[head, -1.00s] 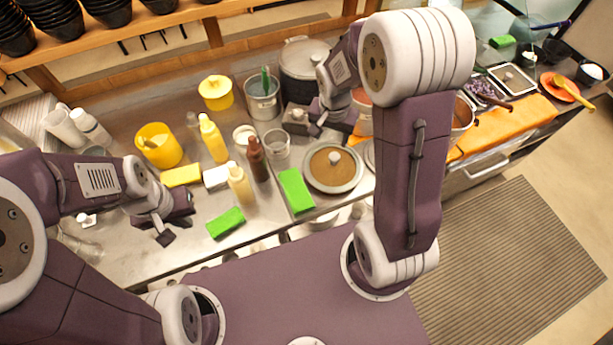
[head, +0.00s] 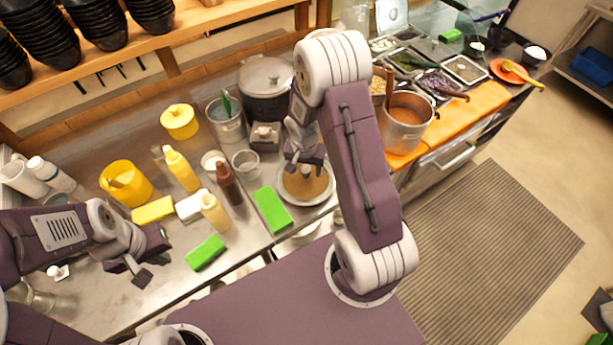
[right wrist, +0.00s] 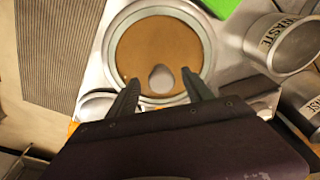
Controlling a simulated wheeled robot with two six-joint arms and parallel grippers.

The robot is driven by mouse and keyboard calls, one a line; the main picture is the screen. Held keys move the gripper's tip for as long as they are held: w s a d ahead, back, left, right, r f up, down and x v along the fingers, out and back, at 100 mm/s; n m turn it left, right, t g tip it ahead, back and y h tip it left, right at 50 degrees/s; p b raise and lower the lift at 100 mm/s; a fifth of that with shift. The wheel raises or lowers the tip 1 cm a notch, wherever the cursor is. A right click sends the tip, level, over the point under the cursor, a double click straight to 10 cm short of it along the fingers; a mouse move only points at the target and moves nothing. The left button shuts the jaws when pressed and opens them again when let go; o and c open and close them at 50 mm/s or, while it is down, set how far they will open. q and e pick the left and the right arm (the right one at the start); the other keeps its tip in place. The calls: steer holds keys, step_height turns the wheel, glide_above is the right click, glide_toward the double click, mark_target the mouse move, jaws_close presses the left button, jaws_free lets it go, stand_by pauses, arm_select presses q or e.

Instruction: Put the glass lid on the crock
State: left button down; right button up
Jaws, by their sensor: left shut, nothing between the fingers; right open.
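The glass lid (head: 326,191) lies flat on the counter near its front edge, round with a pale rim and a tan centre. In the right wrist view the lid (right wrist: 113,33) shows its pale knob (right wrist: 162,78). My right gripper (head: 304,164) is over the lid. Its open fingers (right wrist: 158,82) point at the lid, one on each side of the knob; I cannot tell whether they touch it. An open steel pot of brown food (head: 405,122), likely the crock, stands to the right, partly behind my right arm. My left gripper (head: 141,272) is shut and empty over the left counter.
A green sponge (head: 272,210) lies just left of the lid. Sauce bottles (head: 229,184), a yellow tub (head: 126,183) and a lidded dark pot (head: 265,88) stand left and behind. Topping trays (head: 466,69) are at back right. A steel waste bin (right wrist: 283,42) is near the lid.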

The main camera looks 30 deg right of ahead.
mark_target(309, 166)
steer(key=shift+w+f, duration=0.1)
steer(key=shift+f, duration=0.25)
steer(key=shift+a, duration=0.2)
steer(key=shift+d+r, duration=0.1)
jaws_close()
steer(key=shift+r, duration=0.1)
steer(key=shift+r, duration=0.25)
steer(key=r, duration=0.2)
steer(key=d+r, duration=0.1)
steer(key=r, duration=0.1)
steer(key=s+d+r, duration=0.5)
steer(key=d+r, duration=0.1)
steer(key=d, duration=0.3)
steer(key=shift+d+r, duration=0.15)
steer(key=shift+d, duration=0.1)
